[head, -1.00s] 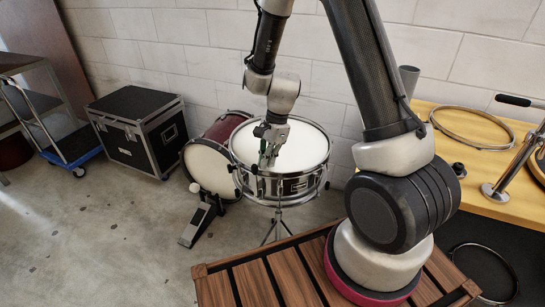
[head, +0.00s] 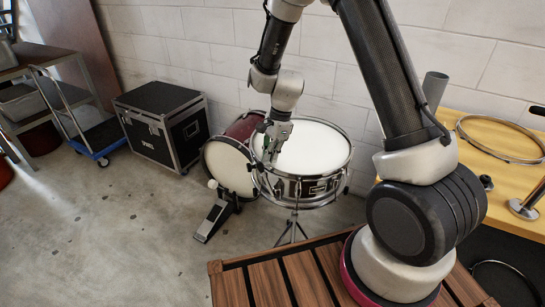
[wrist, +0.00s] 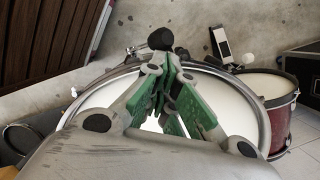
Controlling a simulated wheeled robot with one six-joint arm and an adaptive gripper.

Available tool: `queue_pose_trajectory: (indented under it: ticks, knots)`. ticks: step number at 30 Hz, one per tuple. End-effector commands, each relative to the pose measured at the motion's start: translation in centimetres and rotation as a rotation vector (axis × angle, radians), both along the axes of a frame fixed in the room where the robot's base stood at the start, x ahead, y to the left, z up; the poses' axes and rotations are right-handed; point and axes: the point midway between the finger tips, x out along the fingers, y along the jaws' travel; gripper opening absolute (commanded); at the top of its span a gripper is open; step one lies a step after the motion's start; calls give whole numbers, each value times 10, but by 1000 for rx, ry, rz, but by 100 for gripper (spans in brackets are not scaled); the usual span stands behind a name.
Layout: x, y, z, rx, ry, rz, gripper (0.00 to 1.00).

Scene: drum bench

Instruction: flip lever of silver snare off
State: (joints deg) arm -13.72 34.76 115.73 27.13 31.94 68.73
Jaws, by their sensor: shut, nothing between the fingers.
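The silver snare (head: 318,150) stands on a stand, with a white head and a shiny metal rim and shell. In the wrist view the snare (wrist: 95,97) shows below my gripper. My gripper (head: 269,158) is over the left part of the snare, close to its rim. In the wrist view the green-padded fingers of my gripper (wrist: 172,68) come together near the rim, with nothing seen between them. A black knob (wrist: 160,39) shows just beyond the fingertips, at the rim's outer side. I cannot tell whether it is the lever. The lever's position is unclear.
A dark red bass drum (head: 230,165) with a pedal (head: 214,218) stands close left of the snare. A black case (head: 165,125) and a trolley (head: 100,137) are farther left. A yellow bench (head: 465,165) with a hoop is at right. Floor at front left is clear.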

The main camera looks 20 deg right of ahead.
Motion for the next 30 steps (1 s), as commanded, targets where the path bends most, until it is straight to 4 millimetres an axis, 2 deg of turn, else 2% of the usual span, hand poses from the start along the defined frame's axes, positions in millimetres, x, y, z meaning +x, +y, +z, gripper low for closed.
queue_pose_trajectory:
  ticks: [15, 26, 30]
  knots:
    - [-11, -11, -3, 1, 1, -1, 0]
    - [-11, -13, -2, 0, 1, 0, 0]
    - [-9, -23, 0, 0, 0, 0, 0]
